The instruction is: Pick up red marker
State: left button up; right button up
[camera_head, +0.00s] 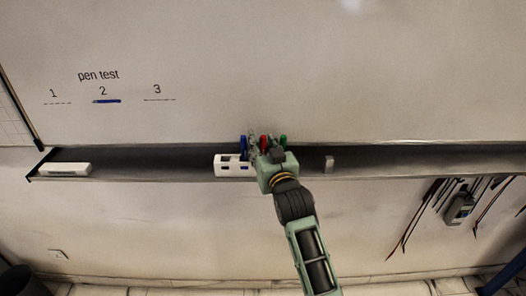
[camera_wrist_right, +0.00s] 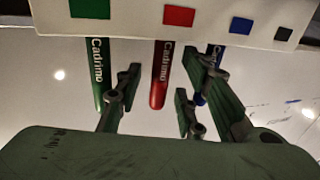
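The red marker (camera_head: 263,142) stands upright in a white holder (camera_head: 225,168) on the whiteboard ledge, between a blue marker (camera_head: 243,143) and a green marker (camera_head: 283,140). My right gripper (camera_head: 261,139) is at the holder and covers part of it. In the right wrist view, the red marker (camera_wrist_right: 160,78) hangs between the open fingers of my right gripper (camera_wrist_right: 163,80), with gaps on both sides. The green marker (camera_wrist_right: 97,72) is beside the left finger. The blue marker (camera_wrist_right: 214,70) is partly hidden behind the right finger. My left gripper is not in view.
The ledge (camera_head: 130,165) runs below the whiteboard (camera_head: 300,60). A white eraser-like block (camera_head: 64,169) lies at its left end, and a small grey block (camera_head: 329,163) sits right of my gripper. Cables and a device (camera_head: 459,208) hang on the wall at right.

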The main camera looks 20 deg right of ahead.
grip_shut()
dwell(0.3)
